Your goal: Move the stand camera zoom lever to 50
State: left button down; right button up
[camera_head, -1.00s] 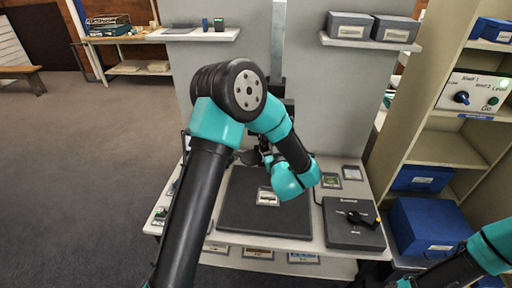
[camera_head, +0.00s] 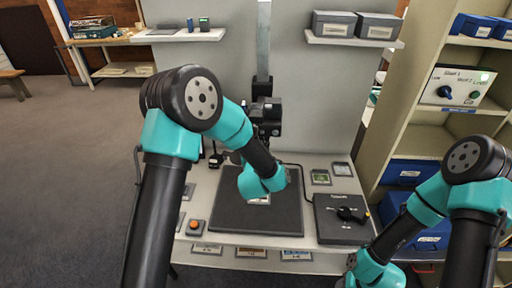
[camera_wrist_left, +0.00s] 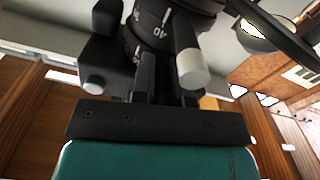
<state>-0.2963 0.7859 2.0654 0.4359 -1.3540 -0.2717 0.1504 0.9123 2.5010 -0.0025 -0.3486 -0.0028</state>
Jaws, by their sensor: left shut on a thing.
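The stand camera (camera_head: 264,115) is mounted on the upright column above a dark baseboard (camera_head: 285,215). In the left wrist view its black lens ring (camera_wrist_left: 150,30) fills the top, with a white 40 and other partly hidden marks. My left gripper (camera_wrist_left: 156,75) is right under the ring, its two dark fingers close together and shut on the zoom lever, which is mostly hidden between them. A black rod with a grey tip (camera_wrist_left: 193,70) stands just right of the fingers. In the head view my left wrist hides the left fingers. My right wrist is low at right; its fingers cannot be made out.
A dark control box with a black knob (camera_head: 345,214) stands right of the baseboard. An orange button (camera_head: 195,226) is at the bench's left front. Shelving with blue boxes (camera_head: 411,172) stands at right. Two grey boxes (camera_head: 334,24) sit on a wall shelf.

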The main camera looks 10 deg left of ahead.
pick_arm(q)
jog(key=c, duration=1.4)
grip_release()
jog(key=s+d, duration=0.2)
jog(key=s, duration=1.5)
jog(key=shift+s+d, duration=0.15)
jog(key=shift+d, duration=0.1)
jog(key=shift+f, duration=0.1)
jog(key=s+a+f+m+g+h, duration=0.1)
jog(key=a+f+g+h, duration=0.2)
jog(key=f, duration=0.6)
jog(key=s+a+f+g+h, duration=0.1)
jog(key=a+f+g, duration=0.3)
jog(key=f, duration=0.5)
jog(key=s+a+f+m+g+h, duration=0.1)
jog(key=s+a+f+g+h, duration=0.1)
jog(key=s+f+g, duration=0.8)
jog(key=shift+s+a+f+h, duration=0.3)
jog(key=shift+s+a+f, duration=0.4)
jog(key=shift+s, duration=0.45)
jog(key=shift+r, duration=0.1)
